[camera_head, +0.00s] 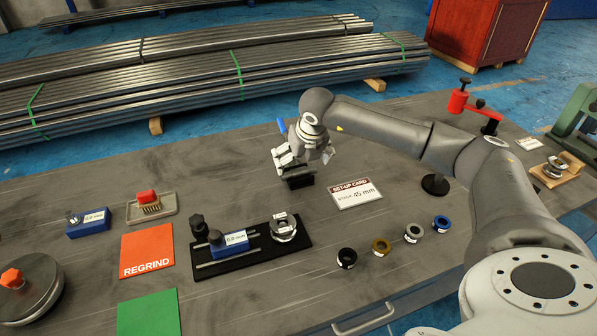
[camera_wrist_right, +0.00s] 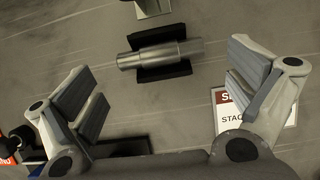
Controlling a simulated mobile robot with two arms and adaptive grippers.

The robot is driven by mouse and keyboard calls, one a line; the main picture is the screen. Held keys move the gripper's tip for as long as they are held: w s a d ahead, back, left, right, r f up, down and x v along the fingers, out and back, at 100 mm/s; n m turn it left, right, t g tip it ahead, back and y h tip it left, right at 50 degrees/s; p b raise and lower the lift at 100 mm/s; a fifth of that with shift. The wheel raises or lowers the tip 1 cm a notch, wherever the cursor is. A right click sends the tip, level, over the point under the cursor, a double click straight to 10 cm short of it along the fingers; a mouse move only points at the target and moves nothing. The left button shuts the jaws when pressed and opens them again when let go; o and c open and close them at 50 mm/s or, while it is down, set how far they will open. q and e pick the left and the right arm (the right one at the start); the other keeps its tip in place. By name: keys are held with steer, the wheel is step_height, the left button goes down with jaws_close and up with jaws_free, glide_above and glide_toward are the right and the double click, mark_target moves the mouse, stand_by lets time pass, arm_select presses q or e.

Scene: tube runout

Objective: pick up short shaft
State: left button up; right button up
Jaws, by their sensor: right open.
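The short shaft (camera_wrist_right: 160,53) is a silver stepped cylinder in the right wrist view. It lies level across a black cradle (camera_wrist_right: 163,72), with both ends sticking out past it. In the head view the cradle (camera_head: 300,182) shows below my right gripper (camera_head: 290,162), and the shaft is mostly hidden there. My right gripper is open and empty. In the right wrist view its fingers (camera_wrist_right: 168,90) are spread wide, one to the left and one to the right, with the shaft ahead between them and not touched. My left gripper is not in view.
A set-up card (camera_head: 355,193) lies right of the cradle. A black fixture plate (camera_head: 255,255) with blocks stands in front, and several rings (camera_head: 381,246) sit to its right. A blue upright piece (camera_head: 281,125) shows just behind the gripper. The table behind the cradle is mostly clear.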

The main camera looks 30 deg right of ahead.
mark_target(299, 169)
steer(key=p+x, duration=0.1)
steer(key=x, duration=0.3)
steer(key=shift+w+f, duration=0.15)
steer(key=shift+f, duration=0.05)
steer(key=shift+c, duration=0.3)
